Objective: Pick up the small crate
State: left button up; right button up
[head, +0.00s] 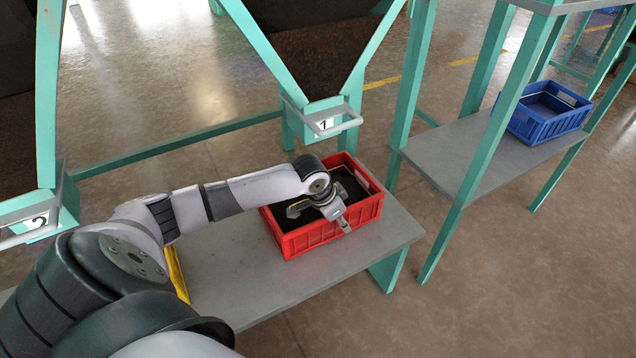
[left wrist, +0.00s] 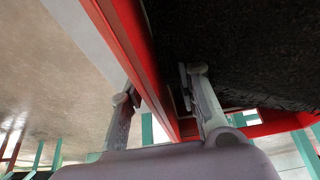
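A red crate (head: 311,238) with dark contents stands on the grey table under the hopper marked 1. A blue crate (head: 549,117) stands on a grey shelf at the right. My left gripper (head: 322,216) is at the red crate's front side. In the left wrist view my left gripper (left wrist: 163,100) has its fingers apart on either side of the red wall (left wrist: 140,62). One finger is outside, close to or touching the wall. The other is inside over the dark contents, with a visible gap to the wall. My right gripper is not in view.
Green posts of the hopper frame (head: 408,85) rise behind and right of the red crate. The hopper outlet marked 1 (head: 323,122) hangs just behind it. A yellow edge (head: 177,274) shows behind my arm. The table front (head: 270,288) is clear.

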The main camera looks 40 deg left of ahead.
pick_arm(q)
jog(key=shift+c, duration=0.4)
grip_shut()
dwell(0.7)
jog(key=shift+w+r, duration=0.1)
jog(key=shift+w, duration=0.1)
